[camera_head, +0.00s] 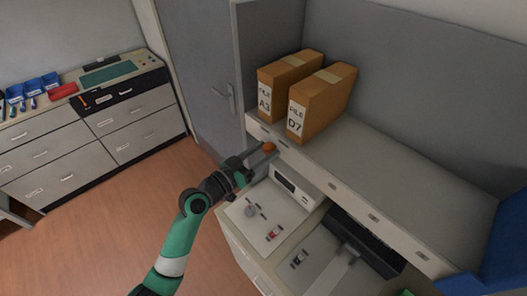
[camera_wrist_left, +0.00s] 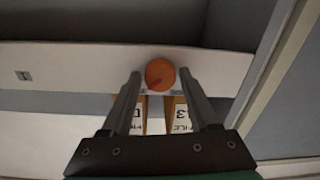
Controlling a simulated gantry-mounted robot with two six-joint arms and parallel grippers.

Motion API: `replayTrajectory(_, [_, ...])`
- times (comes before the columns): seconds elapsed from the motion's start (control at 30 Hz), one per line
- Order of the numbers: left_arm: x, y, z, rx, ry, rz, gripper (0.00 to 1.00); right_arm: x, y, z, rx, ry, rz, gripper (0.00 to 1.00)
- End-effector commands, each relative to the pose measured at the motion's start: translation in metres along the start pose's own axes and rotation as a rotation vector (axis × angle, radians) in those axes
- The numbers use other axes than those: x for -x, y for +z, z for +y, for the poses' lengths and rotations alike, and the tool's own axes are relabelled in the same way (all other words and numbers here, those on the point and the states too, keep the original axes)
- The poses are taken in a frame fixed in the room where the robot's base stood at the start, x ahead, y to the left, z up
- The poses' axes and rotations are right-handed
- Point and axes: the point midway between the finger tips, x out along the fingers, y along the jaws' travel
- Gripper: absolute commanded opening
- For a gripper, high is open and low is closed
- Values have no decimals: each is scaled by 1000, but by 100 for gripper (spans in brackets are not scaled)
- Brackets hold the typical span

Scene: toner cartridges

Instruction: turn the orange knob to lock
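The orange knob (camera_head: 269,147) is round and sits on the light front panel below the shelf with the file boxes. In the left wrist view the knob (camera_wrist_left: 160,74) shows a darker red mark running diagonally on its lower part. My left gripper (camera_head: 261,155) is right in front of the knob. In the left wrist view its two fingers (camera_wrist_left: 161,76) are spread, with the knob seen between the tips and a gap on each side. I cannot tell how deep the tips reach. My right gripper is not in view.
Two orange file boxes, A3 (camera_head: 286,84) and D7 (camera_head: 322,102), stand on the shelf above the panel. Below is a counter with a white device (camera_head: 294,188) and small items. A grey door (camera_head: 203,75) is to the left, beyond it a drawer cabinet (camera_head: 88,140).

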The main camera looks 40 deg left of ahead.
Motion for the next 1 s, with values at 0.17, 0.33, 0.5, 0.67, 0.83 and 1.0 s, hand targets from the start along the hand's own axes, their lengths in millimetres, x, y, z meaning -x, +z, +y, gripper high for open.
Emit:
replayTrajectory(0.17, [0, 0, 0, 0, 0, 0, 26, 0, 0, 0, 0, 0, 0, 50])
replayTrajectory(0.33, [0, 0, 0, 0, 0, 0, 0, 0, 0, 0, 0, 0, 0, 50])
replayTrajectory(0.5, [0, 0, 0, 4, 0, -1, 0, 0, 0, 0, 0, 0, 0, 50])
replayTrajectory(0.67, [0, 0, 0, 32, 0, -1, 0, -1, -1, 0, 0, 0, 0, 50])
replayTrajectory(0.83, [0, -1, 0, 106, 0, -4, 0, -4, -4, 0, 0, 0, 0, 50])
replayTrajectory(1.0, [0, -1, 0, 229, -1, -9, 0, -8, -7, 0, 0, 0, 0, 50])
